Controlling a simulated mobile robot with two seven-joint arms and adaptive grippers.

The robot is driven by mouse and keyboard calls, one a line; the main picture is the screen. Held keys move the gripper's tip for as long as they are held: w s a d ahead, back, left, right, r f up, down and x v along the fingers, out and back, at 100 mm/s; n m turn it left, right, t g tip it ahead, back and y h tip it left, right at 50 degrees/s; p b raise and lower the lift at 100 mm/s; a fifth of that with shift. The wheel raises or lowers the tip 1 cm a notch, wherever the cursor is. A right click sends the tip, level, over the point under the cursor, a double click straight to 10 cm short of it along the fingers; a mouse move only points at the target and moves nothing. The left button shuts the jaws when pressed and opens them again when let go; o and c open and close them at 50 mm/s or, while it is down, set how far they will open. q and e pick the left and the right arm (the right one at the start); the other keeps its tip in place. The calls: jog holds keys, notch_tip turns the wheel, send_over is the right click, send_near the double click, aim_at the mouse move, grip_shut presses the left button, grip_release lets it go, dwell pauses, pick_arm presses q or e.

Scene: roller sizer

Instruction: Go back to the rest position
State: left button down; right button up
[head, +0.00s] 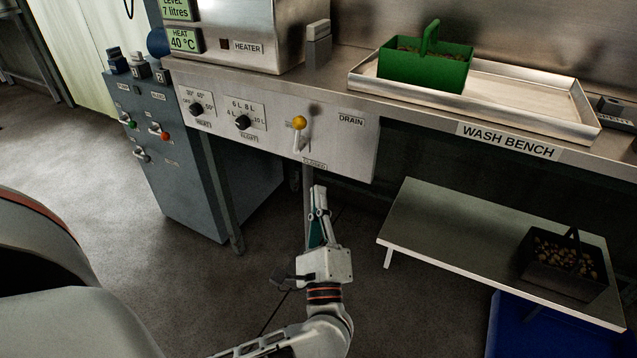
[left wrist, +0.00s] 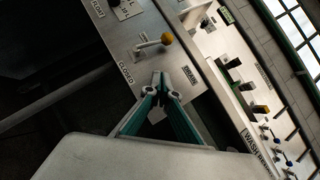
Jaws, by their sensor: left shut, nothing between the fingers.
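My left gripper (head: 319,200) is shut and empty. In the head view it points up toward the front panel of the wash bench, below the drain lever (head: 300,124) with its yellow knob. In the left wrist view my left gripper (left wrist: 160,82) has its fingertips together, below and apart from the drain lever (left wrist: 153,45). The word CLOSED is printed under the lever in the left wrist view. My right gripper does not show in either view.
The wash bench (head: 508,141) carries a metal tray (head: 535,100) with a green basket (head: 425,68). A low shelf (head: 450,225) holds a dark basket (head: 562,262). A blue bin (head: 540,335) stands below it. A grey cabinet (head: 165,170) stands left; open floor lies in front.

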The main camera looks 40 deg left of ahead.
pick_arm(q)
jog(key=shift+s+d, duration=0.1)
jog(key=shift+d, duration=0.05)
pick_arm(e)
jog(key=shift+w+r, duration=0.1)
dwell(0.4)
